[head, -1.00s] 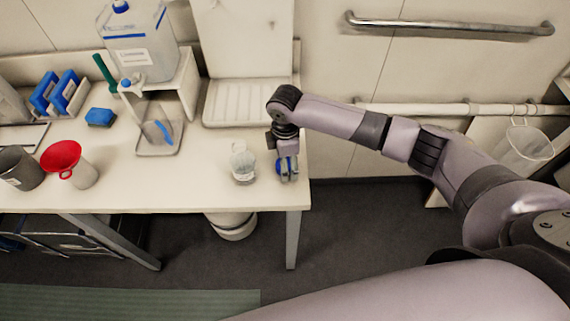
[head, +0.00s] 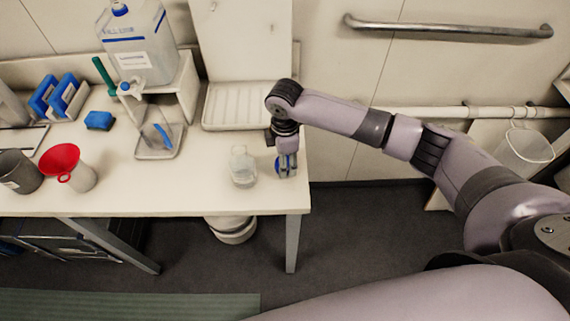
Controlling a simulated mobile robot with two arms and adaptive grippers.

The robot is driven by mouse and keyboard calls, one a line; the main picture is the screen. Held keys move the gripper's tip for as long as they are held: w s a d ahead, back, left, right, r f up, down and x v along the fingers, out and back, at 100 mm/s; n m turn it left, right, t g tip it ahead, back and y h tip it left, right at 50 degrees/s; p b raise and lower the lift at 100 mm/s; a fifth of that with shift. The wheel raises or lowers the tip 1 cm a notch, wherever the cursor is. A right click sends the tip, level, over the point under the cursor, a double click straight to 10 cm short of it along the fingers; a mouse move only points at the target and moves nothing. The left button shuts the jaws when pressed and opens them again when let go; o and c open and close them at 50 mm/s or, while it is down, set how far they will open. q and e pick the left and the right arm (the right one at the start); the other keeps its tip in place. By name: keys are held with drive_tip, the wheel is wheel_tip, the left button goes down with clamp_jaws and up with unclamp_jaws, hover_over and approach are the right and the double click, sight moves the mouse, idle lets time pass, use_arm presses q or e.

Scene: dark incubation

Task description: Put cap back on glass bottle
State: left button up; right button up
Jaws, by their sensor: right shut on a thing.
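A clear glass bottle (head: 242,168) stands upright on the white table near its right end; no cap shows on its mouth. My right gripper (head: 286,165) points down just to the right of the bottle, apart from it, close to the table's right edge. It is shut on a blue cap (head: 285,162), which is mostly hidden by the fingers. I cannot tell whether the cap touches the tabletop. My left gripper is not in view.
A white ribbed tray (head: 237,106) lies behind the bottle. A red funnel (head: 60,158), a grey cup (head: 18,171), a blue sponge (head: 99,120) and a large jug (head: 138,45) on a white stand are to the left. Tabletop (head: 200,180) left of the bottle is clear.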

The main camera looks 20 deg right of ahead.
use_arm(q)
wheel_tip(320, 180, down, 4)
drive_tip(key=b, duration=0.3)
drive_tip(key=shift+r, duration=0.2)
use_arm(e)
wheel_tip(320, 180, up, 18)
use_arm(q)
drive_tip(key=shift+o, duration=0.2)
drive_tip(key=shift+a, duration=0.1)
